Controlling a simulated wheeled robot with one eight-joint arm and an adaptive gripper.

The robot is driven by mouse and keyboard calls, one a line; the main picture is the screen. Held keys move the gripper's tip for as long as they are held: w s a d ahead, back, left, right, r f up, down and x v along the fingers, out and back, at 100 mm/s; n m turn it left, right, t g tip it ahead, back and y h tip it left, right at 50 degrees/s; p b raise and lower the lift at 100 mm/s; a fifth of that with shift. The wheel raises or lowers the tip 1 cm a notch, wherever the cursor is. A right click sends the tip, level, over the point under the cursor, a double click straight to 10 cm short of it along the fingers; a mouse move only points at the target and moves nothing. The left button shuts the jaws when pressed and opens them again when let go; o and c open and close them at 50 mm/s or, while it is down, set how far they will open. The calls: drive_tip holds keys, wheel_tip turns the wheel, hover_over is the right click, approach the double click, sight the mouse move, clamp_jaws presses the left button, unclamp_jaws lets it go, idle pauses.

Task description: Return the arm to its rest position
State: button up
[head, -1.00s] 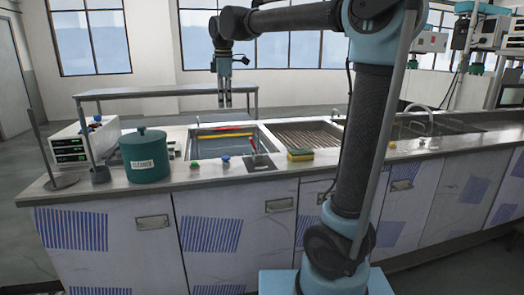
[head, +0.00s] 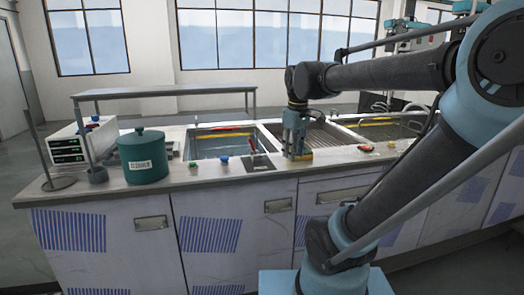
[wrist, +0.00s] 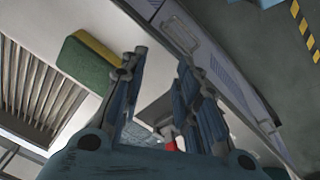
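My gripper (head: 295,150) points down low over the counter, in front of the ribbed middle basin in the head view. In the wrist view my gripper (wrist: 160,62) is open, its fingers apart with nothing held between them. A yellow and green sponge (wrist: 90,62) lies on the counter beside the left finger in that view. In the head view the gripper mostly hides the sponge. My arm reaches from its base at the lower right up and across to the left.
The steel counter (head: 110,190) holds a teal cleaner pot (head: 143,155), a white control unit (head: 68,148), and a blue knob (head: 224,159). Behind are a liquid-filled left tank (head: 222,143), the ribbed basin (head: 325,134) and a right sink (head: 395,128). A raised shelf (head: 160,91) stands behind.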

drive_tip(key=s+d+f+m, duration=0.4)
drive_tip(key=s+f, duration=0.2)
drive_tip(key=f, duration=0.2)
drive_tip(key=s+d+f+m, duration=0.4)
drive_tip(key=s+f, duration=0.3)
drive_tip(key=f, duration=0.2)
drive_tip(key=shift+s+f, duration=0.15)
drive_tip(key=shift+f, duration=0.15)
